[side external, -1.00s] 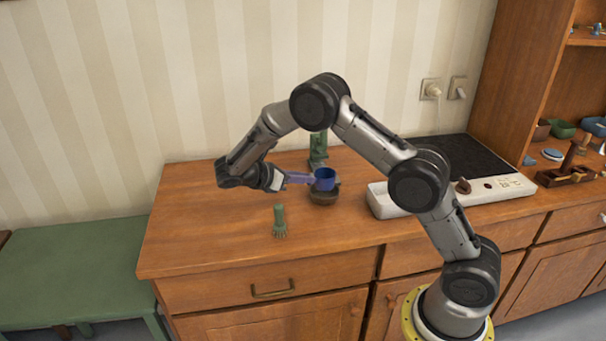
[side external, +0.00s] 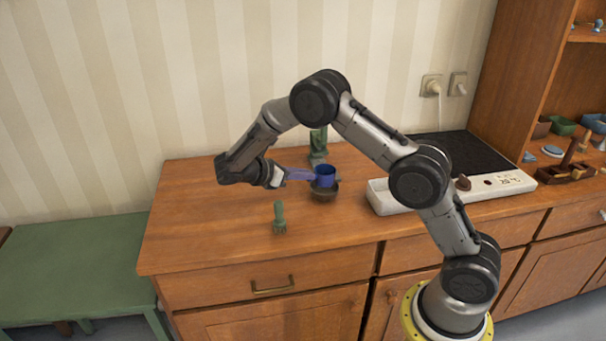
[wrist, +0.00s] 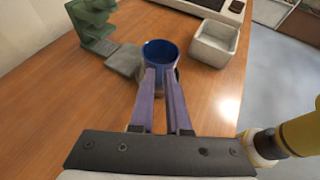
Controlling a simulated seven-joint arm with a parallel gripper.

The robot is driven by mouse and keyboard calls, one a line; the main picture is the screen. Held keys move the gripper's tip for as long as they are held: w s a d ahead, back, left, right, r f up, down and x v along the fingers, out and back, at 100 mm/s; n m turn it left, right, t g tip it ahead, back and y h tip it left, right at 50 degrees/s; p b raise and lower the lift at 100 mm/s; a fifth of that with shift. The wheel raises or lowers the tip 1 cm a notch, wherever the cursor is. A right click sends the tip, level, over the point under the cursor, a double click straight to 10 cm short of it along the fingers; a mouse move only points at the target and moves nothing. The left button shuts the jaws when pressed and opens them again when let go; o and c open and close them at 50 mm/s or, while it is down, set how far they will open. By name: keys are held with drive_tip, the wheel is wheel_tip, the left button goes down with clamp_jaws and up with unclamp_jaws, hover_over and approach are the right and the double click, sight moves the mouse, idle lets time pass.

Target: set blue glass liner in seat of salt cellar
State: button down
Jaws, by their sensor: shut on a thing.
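The blue glass liner (side external: 325,176) is a small deep-blue cup. My gripper (side external: 312,176) is shut on it with its long purple fingers, coming from the left. The liner also shows in the wrist view (wrist: 160,53), upright between the fingertips. The salt cellar (side external: 323,191) is a dark brown round bowl on the counter, directly below the liner. The liner overlaps the cellar's top in the side view, so I cannot tell whether it touches the seat. In the wrist view the cellar is mostly hidden behind the liner and fingers.
A green stand (side external: 318,146) is close behind the cellar. A green brush-like object (side external: 279,217) stands in front to the left. A pale box (side external: 380,196) is to the right, beside a dark hob (side external: 436,155). The wooden counter's (side external: 200,225) left part is clear.

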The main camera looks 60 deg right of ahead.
drive_tip(key=shift+f, duration=1.95)
drive_tip(key=c, duration=0.8)
unclamp_jaws()
drive_tip(key=v, duration=1.4)
drive_tip(key=shift+d, duration=0.15)
